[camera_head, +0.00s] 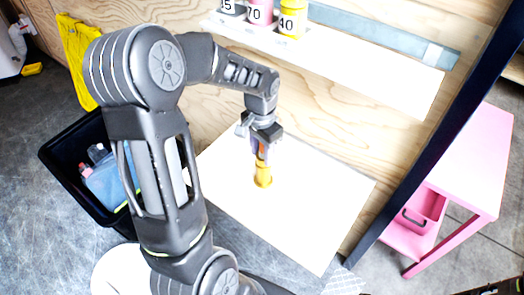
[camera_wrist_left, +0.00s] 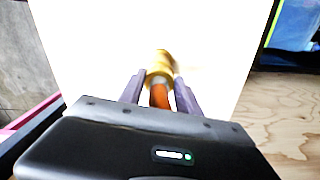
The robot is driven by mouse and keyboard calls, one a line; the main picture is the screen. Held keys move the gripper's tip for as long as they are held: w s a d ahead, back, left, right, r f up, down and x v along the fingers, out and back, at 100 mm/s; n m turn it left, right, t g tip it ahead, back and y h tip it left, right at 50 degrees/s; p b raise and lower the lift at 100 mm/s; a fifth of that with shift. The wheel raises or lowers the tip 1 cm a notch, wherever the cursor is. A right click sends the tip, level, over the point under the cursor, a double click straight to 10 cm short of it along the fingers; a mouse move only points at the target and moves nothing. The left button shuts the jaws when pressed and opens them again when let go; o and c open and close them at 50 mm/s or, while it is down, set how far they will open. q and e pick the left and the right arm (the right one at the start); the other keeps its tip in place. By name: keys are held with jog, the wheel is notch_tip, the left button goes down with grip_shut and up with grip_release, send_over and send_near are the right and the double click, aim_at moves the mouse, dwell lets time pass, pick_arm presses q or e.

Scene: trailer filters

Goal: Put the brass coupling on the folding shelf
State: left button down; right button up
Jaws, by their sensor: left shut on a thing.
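The brass coupling (camera_head: 263,177) is a yellow-gold piece with an orange-brown upper part. My left gripper (camera_head: 261,152) points down and is shut on that upper part. The coupling hangs below the fingers, over the white folding shelf (camera_head: 318,215); whether its base touches the shelf I cannot tell. In the left wrist view the coupling (camera_wrist_left: 160,66) shows beyond the two fingers (camera_wrist_left: 160,94), with the bright shelf (camera_wrist_left: 90,45) behind it. My right gripper is not in view.
An upper white shelf (camera_head: 370,80) on the plywood wall holds several numbered canisters (camera_head: 260,12). A black bin (camera_head: 70,160) with bottles stands at left, near a yellow folded sign (camera_head: 78,55). A dark post and a pink table (camera_head: 465,160) are at right. The folding shelf around the coupling is bare.

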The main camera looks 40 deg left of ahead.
pick_arm(q)
jog(key=c, duration=1.3)
grip_release()
jog(key=shift+f, duration=0.2)
jog(key=o, duration=0.5)
jog(key=shift+r, duration=0.1)
jog(key=shift+c, duration=0.2)
notch_tip(320, 180, up, 12)
jog(key=shift+r, duration=0.15)
